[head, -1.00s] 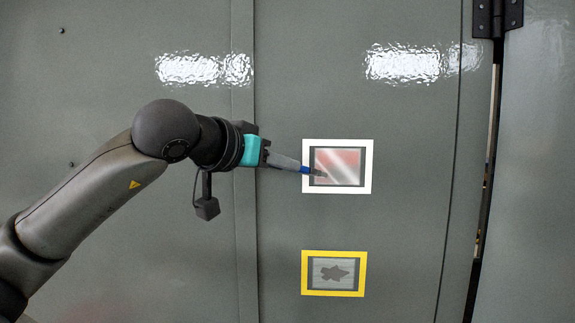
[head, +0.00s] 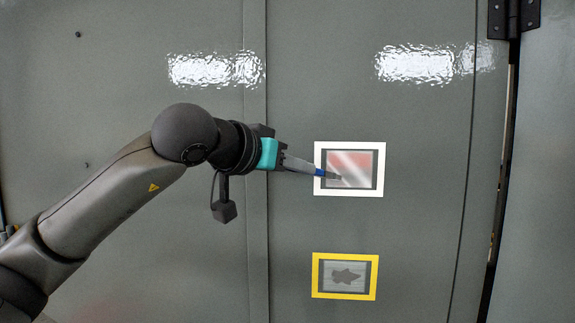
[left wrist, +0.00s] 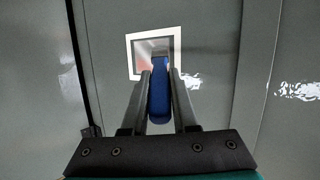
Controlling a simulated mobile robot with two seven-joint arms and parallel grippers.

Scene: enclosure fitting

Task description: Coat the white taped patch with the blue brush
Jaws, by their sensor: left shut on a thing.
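The white taped patch (head: 365,147) is a white square frame on the grey door, with a reddish and whitish streaked inside. It also shows in the left wrist view (left wrist: 131,60). My left gripper (head: 300,166) is shut on the blue brush (head: 321,172), whose tip lies over the lower left of the patch. In the left wrist view the blue brush (left wrist: 159,95) sits between the two fingers and points at the patch. Whether the bristles touch the surface I cannot tell. My right gripper is out of view.
A yellow taped patch (head: 317,276) with a dark irregular spot is below the white one. A hinge (head: 514,18) and a dark door gap (head: 500,175) are at the right. The door surface around the patches is flat and clear.

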